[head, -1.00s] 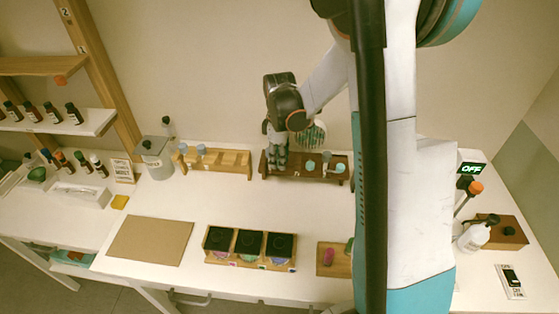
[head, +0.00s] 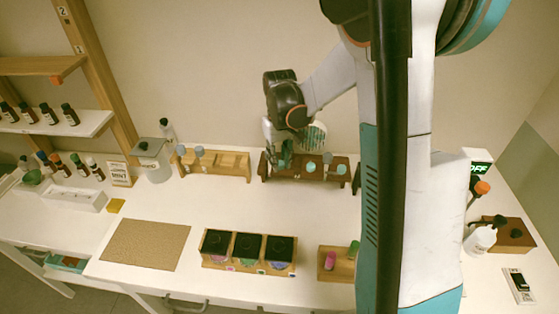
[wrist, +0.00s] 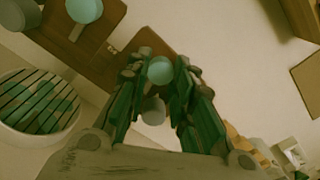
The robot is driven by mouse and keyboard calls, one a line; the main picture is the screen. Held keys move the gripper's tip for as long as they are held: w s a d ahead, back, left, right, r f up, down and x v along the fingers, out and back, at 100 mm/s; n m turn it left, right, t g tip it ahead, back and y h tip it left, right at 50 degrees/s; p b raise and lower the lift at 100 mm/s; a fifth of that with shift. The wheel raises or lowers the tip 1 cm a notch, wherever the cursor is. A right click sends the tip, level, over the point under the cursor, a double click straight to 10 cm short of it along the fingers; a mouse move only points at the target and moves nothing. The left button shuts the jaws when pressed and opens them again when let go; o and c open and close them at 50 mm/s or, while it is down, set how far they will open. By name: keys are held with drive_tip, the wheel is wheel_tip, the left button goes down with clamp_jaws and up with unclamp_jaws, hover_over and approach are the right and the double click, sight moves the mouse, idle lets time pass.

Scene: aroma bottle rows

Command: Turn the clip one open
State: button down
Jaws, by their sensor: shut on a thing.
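A dark brown wooden rack (head: 332,178) stands at the back of the table and holds several small pieces with teal or grey tops. My gripper (head: 284,162) is at the left end of this rack, pointing down. In the wrist view, my gripper (wrist: 160,85) is shut on a teal-topped piece (wrist: 160,70), with a finger on each side of it. A pale grey round part (wrist: 153,110) also shows between the fingers. I cannot make out a clip on the held piece, since the fingers hide most of it.
A light wooden rack (head: 233,166) stands to the left. A round ribbed white-and-green thing (head: 314,135) is behind the dark rack. Three black-topped boxes (head: 248,246) and a brown mat (head: 145,244) are in front. The table's middle is clear.

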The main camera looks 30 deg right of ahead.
sight(280, 162)
drive_tip(key=shift+m, duration=1.4)
drive_tip(key=c, duration=1.4)
unclamp_jaws()
wheel_tip(280, 162, up, 12)
